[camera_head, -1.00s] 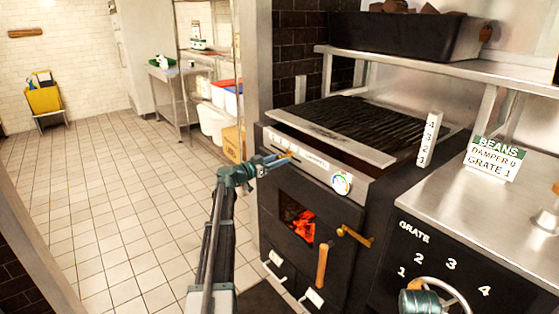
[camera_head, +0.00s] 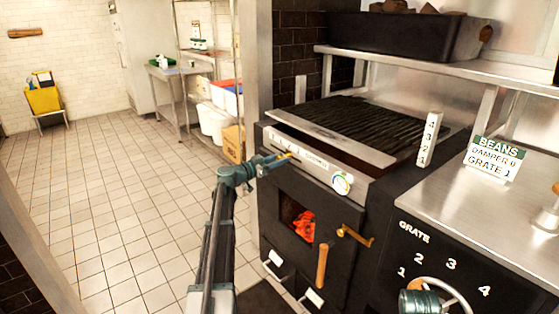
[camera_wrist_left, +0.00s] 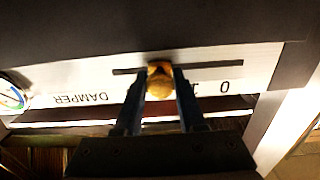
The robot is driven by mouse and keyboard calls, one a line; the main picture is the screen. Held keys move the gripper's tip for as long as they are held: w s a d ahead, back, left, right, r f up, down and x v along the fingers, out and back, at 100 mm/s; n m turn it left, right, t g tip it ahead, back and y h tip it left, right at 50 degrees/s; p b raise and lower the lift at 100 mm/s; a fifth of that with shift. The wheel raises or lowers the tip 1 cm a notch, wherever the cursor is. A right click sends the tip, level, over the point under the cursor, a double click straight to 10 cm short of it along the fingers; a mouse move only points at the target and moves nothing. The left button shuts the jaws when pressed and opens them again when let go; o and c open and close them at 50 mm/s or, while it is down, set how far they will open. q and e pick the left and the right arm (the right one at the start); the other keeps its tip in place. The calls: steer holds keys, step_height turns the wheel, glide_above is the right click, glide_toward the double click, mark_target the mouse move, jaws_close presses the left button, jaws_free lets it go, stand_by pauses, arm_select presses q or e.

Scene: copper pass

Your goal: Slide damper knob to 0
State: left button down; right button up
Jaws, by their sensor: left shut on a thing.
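The damper knob (camera_wrist_left: 159,86) is a small brass-coloured piece on a white scale strip (camera_wrist_left: 80,88) on the front of the grill. My left gripper (camera_head: 287,156) is shut on the knob, with one dark finger on each side in the left wrist view (camera_wrist_left: 159,92). That view shows the strip upside down, with DAMPER left of the knob and a 0 at the right. A 1, partly covered by a finger, is between the knob and the 0.
A sign (camera_head: 495,158) reads BEANS, DAMPER 0, GRATE 1. A round dial (camera_head: 342,183) is right of the strip, above the firebox opening with glowing coals (camera_head: 304,225). A grate wheel (camera_head: 455,294) stands at lower right, beside a teal part that seems mine.

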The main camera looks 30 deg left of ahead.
arm_select(q)
glide_toward(273, 146)
steer(key=x, duration=0.5)
steer(key=shift+w+a, duration=0.1)
steer(key=shift+w, duration=0.1)
steer(key=c, duration=0.5)
jaws_free()
steer(key=shift+s, duration=0.25)
steer(key=v, duration=1.3)
steer(key=shift+s, duration=0.15)
steer(key=shift+a, duration=0.15)
